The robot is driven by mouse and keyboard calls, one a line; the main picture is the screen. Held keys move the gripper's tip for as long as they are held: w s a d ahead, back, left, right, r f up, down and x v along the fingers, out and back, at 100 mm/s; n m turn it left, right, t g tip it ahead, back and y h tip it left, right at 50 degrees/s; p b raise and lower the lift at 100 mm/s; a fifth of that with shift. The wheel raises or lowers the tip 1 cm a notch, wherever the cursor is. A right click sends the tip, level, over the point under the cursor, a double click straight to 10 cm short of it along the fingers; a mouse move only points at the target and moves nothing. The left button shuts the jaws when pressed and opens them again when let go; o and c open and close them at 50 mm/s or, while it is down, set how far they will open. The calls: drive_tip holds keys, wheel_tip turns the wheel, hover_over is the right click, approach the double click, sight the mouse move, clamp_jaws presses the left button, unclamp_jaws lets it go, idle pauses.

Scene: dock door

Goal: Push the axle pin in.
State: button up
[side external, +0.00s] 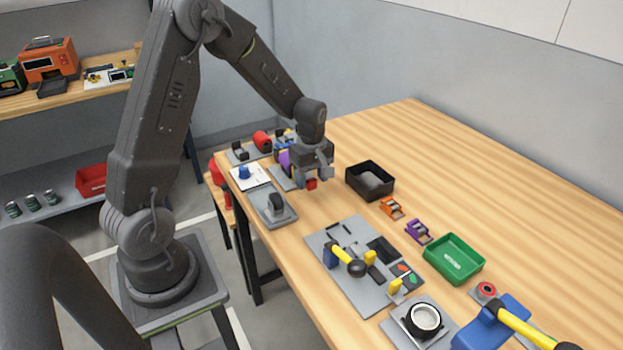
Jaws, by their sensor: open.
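My gripper (313,177) points down over the far left part of the wooden table and is open. A small red block-like part (311,184) shows just below and between its fingers; I cannot tell whether they touch it. A purple part (285,159) stands just left of my gripper, beside a grey plate (282,179), and is partly hidden by it. I cannot make out which part is the axle pin; it may be hidden behind my gripper or too small to tell.
A grey fixture (267,207) and a white plate with a blue knob (244,172) lie left of my gripper. A black bin (357,191) stands close on its right. Nearer are a tool board (343,279) and a green tray (471,274). The table's far right is clear.

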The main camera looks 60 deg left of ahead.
drive_tip(key=shift+f, duration=0.4)
drive_tip(key=shift+c, duration=0.2)
clamp_jaws()
